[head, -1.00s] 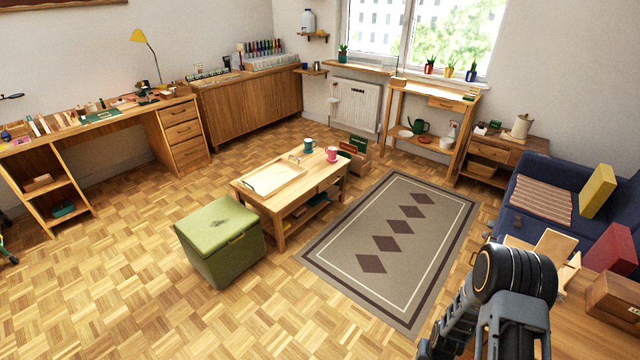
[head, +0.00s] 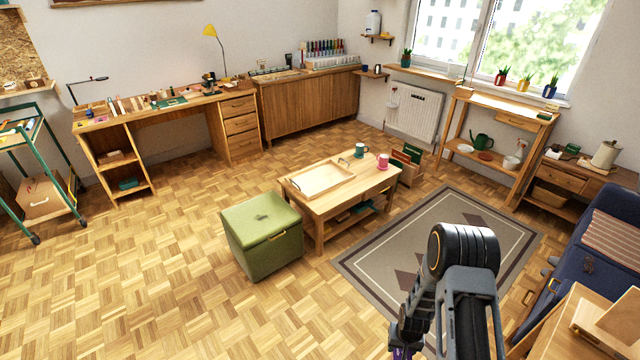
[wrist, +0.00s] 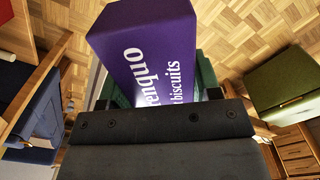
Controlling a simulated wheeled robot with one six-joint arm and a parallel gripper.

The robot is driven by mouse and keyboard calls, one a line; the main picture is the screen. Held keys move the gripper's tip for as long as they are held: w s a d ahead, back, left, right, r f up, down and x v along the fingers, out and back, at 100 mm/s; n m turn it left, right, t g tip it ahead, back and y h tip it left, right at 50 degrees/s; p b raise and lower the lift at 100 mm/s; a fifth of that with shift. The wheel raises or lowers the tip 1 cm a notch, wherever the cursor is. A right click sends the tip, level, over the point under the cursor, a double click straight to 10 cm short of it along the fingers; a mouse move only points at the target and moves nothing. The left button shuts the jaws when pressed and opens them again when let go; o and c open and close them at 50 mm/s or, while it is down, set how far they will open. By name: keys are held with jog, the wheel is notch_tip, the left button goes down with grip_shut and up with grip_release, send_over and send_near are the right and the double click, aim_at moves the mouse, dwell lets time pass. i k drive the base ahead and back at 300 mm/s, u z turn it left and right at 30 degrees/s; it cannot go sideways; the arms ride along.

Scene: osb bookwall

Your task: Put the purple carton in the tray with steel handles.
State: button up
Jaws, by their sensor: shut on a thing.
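The purple carton (wrist: 150,45) with white lettering fills the upper middle of the wrist view. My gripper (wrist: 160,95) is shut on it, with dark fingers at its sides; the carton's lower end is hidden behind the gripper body. In the head view only a sliver of purple (head: 400,353) shows below my arm at the bottom edge. A light wooden tray (head: 318,179) lies on the coffee table, beyond and left of my arm. It looks empty, and small dark handles show at its ends; their material is hard to tell.
Open parquet floor spreads at the left and front.

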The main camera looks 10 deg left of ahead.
aim_at(317, 180)
jog(key=i, duration=3.2)
jog(key=u, duration=1.55)
jog(key=i, duration=0.5)
jog(key=u, duration=0.05)
